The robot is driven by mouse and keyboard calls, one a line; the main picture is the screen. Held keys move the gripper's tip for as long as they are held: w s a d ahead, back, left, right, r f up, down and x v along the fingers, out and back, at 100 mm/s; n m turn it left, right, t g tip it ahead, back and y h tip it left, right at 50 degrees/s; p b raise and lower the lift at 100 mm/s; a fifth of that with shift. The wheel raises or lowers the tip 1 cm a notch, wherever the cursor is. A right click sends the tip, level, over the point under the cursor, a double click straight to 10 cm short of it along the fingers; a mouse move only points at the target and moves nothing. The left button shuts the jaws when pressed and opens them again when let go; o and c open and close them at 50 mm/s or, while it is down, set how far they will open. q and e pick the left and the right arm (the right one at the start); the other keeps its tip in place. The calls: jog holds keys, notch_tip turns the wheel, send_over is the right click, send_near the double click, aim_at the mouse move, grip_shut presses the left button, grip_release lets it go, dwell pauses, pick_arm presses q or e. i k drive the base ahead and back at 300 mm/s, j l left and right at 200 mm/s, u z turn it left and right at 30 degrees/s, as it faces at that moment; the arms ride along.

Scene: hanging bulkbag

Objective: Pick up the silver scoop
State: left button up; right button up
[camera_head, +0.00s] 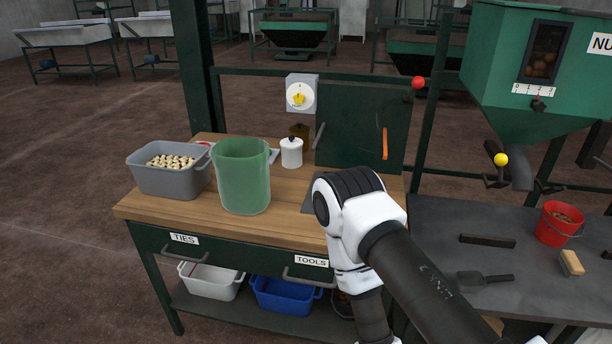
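A grey scoop-like tool with a dark handle (472,281) lies on the dark grey table at the lower right, beside my arm. It looks dark grey rather than bright silver, so I cannot tell for sure that it is the silver scoop. My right arm comes in from the lower right and bends over the right end of the wooden workbench. Its gripper is below the picture's edge. My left gripper is also out of view.
The wooden workbench (290,222) holds a grey bin (170,184) of pale pieces, a green translucent bucket (243,178) and a white lidded jar (291,154). A red bucket (558,226), a brush (571,262) and a dark bar (487,240) are on the grey table (440,215). A green hopper (520,90) hangs above.

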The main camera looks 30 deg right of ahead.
aim_at(486, 281)
jog(key=z, duration=2)
jog(key=i+l+z, duration=0.3)
jog(key=i+l, duration=1)
